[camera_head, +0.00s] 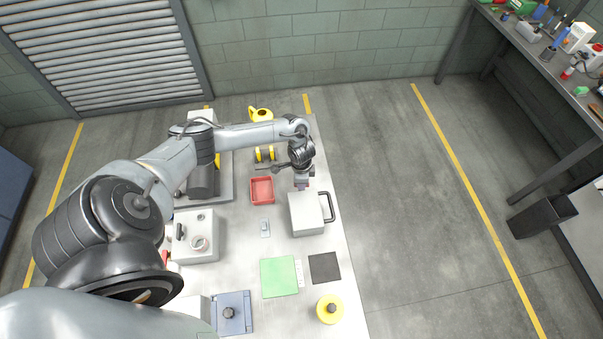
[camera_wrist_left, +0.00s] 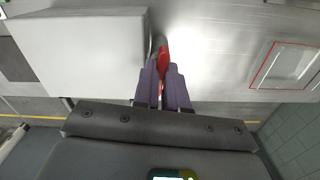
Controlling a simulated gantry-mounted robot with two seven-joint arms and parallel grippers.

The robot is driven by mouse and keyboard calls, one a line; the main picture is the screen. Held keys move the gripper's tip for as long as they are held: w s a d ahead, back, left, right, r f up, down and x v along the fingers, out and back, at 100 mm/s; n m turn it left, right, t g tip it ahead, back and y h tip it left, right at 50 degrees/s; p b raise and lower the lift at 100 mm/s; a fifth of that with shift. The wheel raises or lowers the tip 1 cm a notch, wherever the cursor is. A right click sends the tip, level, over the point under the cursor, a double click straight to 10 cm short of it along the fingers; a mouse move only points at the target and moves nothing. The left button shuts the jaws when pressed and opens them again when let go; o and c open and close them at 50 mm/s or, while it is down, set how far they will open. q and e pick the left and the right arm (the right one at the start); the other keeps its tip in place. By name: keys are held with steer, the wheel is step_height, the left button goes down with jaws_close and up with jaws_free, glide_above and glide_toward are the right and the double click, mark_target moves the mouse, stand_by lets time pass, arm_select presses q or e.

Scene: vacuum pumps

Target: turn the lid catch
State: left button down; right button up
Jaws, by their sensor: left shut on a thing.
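The light grey box (camera_head: 306,214) with a black handle (camera_head: 328,206) on its right side stands at the right edge of the bench. It also shows in the left wrist view (camera_wrist_left: 80,48). My left gripper (camera_head: 302,186) is low at the box's far side. In the left wrist view its purple fingers (camera_wrist_left: 164,80) are shut on the red lid catch (camera_wrist_left: 163,56), beside the box's side wall. Part of the catch is hidden between the fingers. The right gripper is not in view.
A small metal plate (camera_head: 265,228), a green mat (camera_head: 279,277) and a black mat (camera_head: 324,267) lie nearer. A yellow watering can (camera_head: 261,114) stands at the back.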

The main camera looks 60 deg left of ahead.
arm_select(q)
steer(key=shift+d+r+n+p, duration=0.1)
steer(key=shift+r+n+p, duration=0.2)
steer(key=shift+n+p, duration=0.3)
steer(key=c, duration=1.5)
jaws_free()
steer(key=shift+f+b, duration=0.4)
steer(key=shift+b, duration=0.15)
steer(key=o, duration=0.4)
steer(key=shift+c, duration=0.2)
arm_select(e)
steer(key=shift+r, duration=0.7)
arm_select(q)
steer(key=shift+r, duration=0.2)
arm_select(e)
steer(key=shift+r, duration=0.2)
arm_select(q)
steer(key=shift+r+p, duration=0.15)
steer(key=shift+p, duration=0.15)
steer(key=shift+r+p, duration=0.75)
steer(key=shift+p, duration=0.1)
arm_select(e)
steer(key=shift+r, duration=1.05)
